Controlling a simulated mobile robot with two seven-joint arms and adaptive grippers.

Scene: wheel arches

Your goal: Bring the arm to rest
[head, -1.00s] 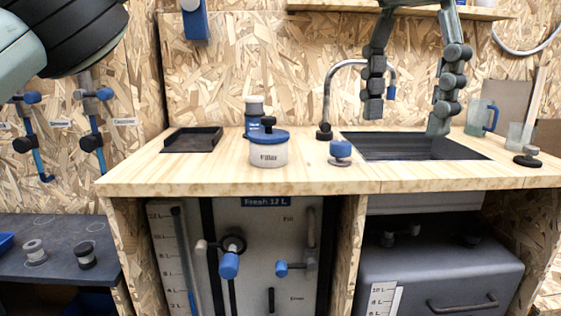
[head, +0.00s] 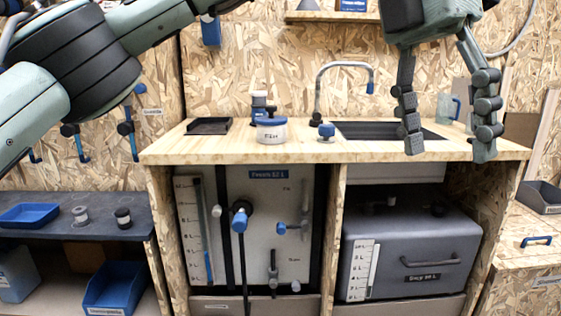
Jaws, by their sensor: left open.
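My left arm (head: 75,60) comes in from the upper left and reaches across the top of the head view. Its gripper (head: 448,150) hangs at the upper right, in front of the counter's right part and the sink. The two jointed fingers point down, wide apart, with nothing between them. The fingertips overlap the counter's front edge in the picture and appear nearer to me than the counter. My right gripper is not in view.
The wooden counter (head: 190,150) carries a black tray (head: 208,126), a white filter jar (head: 271,133), a blue-topped knob (head: 326,131), a tap (head: 318,90) and a sink (head: 365,131). A grey tank (head: 405,240) sits below. A dark bench (head: 50,232) with blue bins stands left.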

